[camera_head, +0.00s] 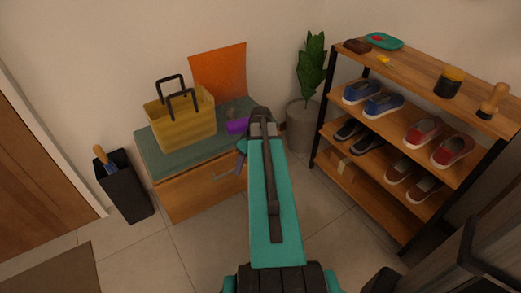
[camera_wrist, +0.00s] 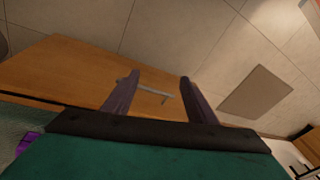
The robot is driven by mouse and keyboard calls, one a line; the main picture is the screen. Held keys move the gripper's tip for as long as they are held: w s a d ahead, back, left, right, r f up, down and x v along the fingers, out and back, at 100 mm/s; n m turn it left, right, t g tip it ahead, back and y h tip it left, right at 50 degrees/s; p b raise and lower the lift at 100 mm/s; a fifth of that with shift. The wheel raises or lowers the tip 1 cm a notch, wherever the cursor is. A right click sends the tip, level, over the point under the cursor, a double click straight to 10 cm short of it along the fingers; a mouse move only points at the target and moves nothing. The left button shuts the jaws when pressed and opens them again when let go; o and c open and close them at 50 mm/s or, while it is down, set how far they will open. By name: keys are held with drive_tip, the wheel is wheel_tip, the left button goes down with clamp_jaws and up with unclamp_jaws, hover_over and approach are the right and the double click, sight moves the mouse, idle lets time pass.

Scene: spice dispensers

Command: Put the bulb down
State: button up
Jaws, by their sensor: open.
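I cannot make out a bulb in either view. My gripper (camera_wrist: 159,78) is open, with nothing visible between its two grey-purple fingers. In the wrist view the fingers show against the wooden front of the bench (camera_wrist: 60,70) and its metal handle (camera_wrist: 153,91). In the head view my arm reaches to the right end of the bench (camera_head: 190,190), and one finger (camera_head: 241,158) shows beside its edge. A purple object (camera_head: 237,126) lies on the bench's green cushion (camera_head: 160,160), close left of my arm; a purple patch also shows in the wrist view (camera_wrist: 27,143).
A yellow bag (camera_head: 182,122) and an orange panel (camera_head: 219,72) stand on the bench. A dark bin (camera_head: 128,190) stands left, a potted plant (camera_head: 303,115) behind right. A shoe rack (camera_head: 400,130) fills the right. Floor in front is clear around a mat (camera_head: 50,272).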

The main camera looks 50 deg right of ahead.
drive_tip(key=s+a+f+g, duration=0.1)
drive_tip(key=a+f+g, duration=0.1)
drive_tip(key=a+f, duration=0.75)
drive_tip(key=a+f+g, duration=0.1)
drive_tip(key=a+f, duration=0.6)
drive_tip(key=a, duration=0.6)
drive_tip(key=s+a+f+g+h, duration=0.1)
drive_tip(key=s+a+f+g, duration=0.1)
drive_tip(key=s+a+f, duration=0.3)
drive_tip(key=s+a+f+g+h, duration=0.1)
drive_tip(key=s+a+f, duration=0.5)
drive_tip(key=s+a, duration=0.5)
drive_tip(key=shift+a+f+g, duration=0.2)
drive_tip(key=shift+a+g, duration=0.1)
drive_tip(key=shift+g, duration=0.1)
drive_tip(key=shift+c, duration=0.4)
drive_tip(key=c, duration=0.4)
drive_tip(key=shift+w, duration=0.1)
drive_tip(key=shift+c, duration=0.3)
